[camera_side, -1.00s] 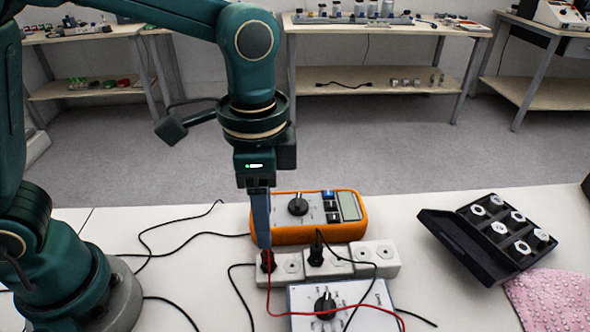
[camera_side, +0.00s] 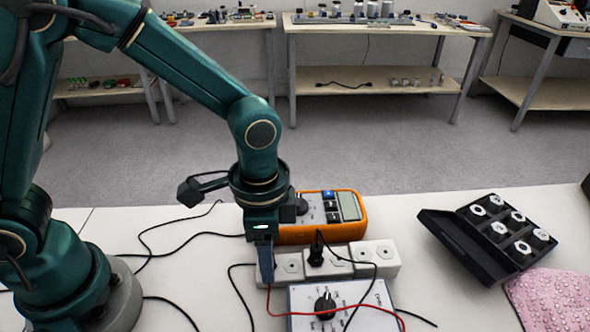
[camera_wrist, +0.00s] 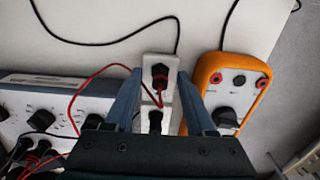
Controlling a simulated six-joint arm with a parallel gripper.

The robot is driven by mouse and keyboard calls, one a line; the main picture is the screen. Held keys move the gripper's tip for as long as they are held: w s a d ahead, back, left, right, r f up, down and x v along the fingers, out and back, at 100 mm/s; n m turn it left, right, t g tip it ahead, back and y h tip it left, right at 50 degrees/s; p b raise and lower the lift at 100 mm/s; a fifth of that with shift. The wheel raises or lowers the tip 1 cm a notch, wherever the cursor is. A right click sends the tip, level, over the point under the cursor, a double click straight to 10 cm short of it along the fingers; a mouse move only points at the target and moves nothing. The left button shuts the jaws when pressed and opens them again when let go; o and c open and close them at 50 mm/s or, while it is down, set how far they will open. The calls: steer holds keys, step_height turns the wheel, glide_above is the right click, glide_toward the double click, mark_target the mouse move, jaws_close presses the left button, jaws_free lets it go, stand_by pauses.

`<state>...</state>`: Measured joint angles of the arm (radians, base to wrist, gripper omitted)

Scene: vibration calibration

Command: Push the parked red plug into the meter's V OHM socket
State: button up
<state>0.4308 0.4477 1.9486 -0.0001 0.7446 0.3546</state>
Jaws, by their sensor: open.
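The red plug (camera_wrist: 160,76), a dark body with a red ring and red lead, stands in a white socket block (camera_wrist: 147,68) in the wrist view. My gripper (camera_wrist: 159,75) is open, with one finger on each side of the plug; I cannot tell if they touch it. In the side view my gripper (camera_side: 266,275) is low at the block (camera_side: 292,262) and hides the plug. The orange meter (camera_side: 300,236) lies just behind the blocks. The wrist view shows the meter (camera_wrist: 207,72) with red sockets (camera_wrist: 215,79) and a black one (camera_wrist: 239,79); their labels are unreadable.
A black plug (camera_side: 316,255) stands in the neighbouring block. A white-faced box with a knob (camera_side: 350,296) is in front, crossed by red and black leads. A black case (camera_side: 450,232) and pink cloth (camera_side: 552,298) lie to the right. Bare table lies between.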

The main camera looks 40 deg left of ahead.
jaws_close()
steer(key=shift+r, duration=0.85)
stand_by(1.1)
steer(key=shift+r, duration=1.7)
steer(key=shift+a, duration=0.1)
